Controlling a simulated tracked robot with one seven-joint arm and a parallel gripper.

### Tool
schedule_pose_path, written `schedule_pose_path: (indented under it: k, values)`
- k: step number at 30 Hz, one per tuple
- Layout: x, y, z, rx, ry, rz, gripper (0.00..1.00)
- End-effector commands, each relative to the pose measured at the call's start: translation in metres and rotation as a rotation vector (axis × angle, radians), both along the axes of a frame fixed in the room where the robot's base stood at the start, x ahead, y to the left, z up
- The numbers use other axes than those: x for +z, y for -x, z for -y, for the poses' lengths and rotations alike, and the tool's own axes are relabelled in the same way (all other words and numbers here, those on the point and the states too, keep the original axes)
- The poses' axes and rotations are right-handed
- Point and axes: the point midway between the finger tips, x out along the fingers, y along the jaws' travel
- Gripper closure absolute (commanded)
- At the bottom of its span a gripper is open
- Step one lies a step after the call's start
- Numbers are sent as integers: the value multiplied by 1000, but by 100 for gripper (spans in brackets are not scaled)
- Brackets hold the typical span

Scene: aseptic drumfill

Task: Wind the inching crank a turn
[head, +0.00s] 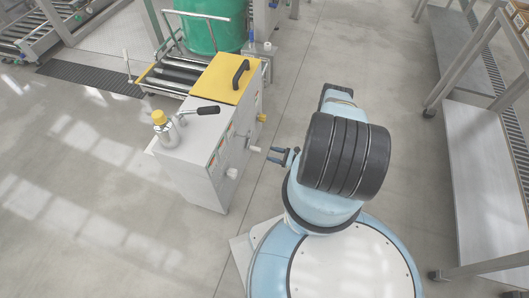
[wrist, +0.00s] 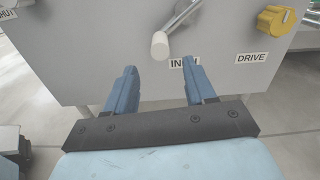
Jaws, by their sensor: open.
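The inching crank shows in the wrist view as a metal arm with a pale round grip (wrist: 160,45), on the grey front panel above the INCH label (wrist: 185,62). Its grip hangs to the lower left of the arm's upper end, which the top of the frame cuts off. In the head view the grip (head: 254,149) sticks out from the side of the grey cabinet (head: 190,160). My gripper (wrist: 160,70) is open and empty, its two blue fingers pointing at the panel. In the head view my gripper (head: 275,156) is just short of the grip, with no clear contact.
A yellow knob (wrist: 276,20) sits right of the crank, above the DRIVE label. Another pale knob (head: 232,173) sticks out nearer the cabinet's front corner. Shelving (head: 470,150) stands right; open floor lies between.

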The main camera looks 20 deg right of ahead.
Motion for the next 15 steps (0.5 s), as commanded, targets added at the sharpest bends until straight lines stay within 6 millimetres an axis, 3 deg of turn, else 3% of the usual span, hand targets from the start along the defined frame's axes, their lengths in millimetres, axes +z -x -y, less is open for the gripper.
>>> schedule_pose_path:
  k: [6,15]
  values:
    - [0,20,23,-1,1,-1,45]
    - [0,27,31,0,1,-1,45]
